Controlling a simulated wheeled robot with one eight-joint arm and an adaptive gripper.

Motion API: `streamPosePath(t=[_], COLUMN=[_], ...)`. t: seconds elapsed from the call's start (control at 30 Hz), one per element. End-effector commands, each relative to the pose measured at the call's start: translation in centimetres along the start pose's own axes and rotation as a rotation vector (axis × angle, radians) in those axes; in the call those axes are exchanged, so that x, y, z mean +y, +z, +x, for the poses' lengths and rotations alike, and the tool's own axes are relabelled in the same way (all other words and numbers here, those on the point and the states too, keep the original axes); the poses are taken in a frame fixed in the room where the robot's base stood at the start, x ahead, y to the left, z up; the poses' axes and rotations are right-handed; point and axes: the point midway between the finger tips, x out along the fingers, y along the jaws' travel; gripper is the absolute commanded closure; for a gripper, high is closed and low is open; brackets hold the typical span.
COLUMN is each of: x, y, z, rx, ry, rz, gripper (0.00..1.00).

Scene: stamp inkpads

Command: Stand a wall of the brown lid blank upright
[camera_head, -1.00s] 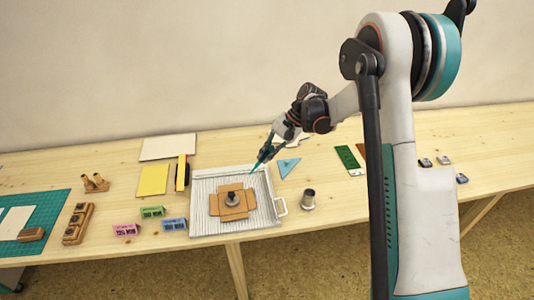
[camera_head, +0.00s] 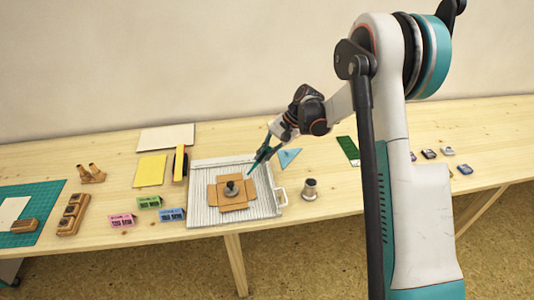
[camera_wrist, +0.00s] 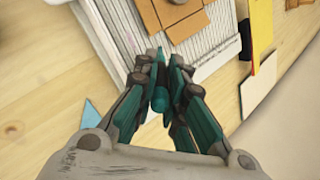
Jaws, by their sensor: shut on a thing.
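The brown lid blank (camera_head: 234,207) lies on the ridged grey board (camera_head: 200,214), its flaps looking flat. A dark round weight with a knob (camera_head: 231,188) sits on its middle. The blank also shows at the top of the wrist view (camera_wrist: 190,26), partly cut off. My gripper (camera_head: 257,163) is above the right part of the board, right of and behind the blank, apart from it. In the wrist view its fingers (camera_wrist: 160,72) are closed around a slim teal thing (camera_wrist: 160,99), mostly hidden between them.
A metal cup (camera_head: 310,189) and a blue triangle (camera_head: 289,157) are right of the board. The right-front table is mostly clear.

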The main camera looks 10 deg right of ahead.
Motion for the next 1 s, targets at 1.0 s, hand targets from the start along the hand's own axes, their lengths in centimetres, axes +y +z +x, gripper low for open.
streamPosePath(t=[1.0], x=[-3.3], y=[3.5], z=[1.2], rx=[0.000], ry=[-0.001], rz=[0.001], gripper=[1.00])
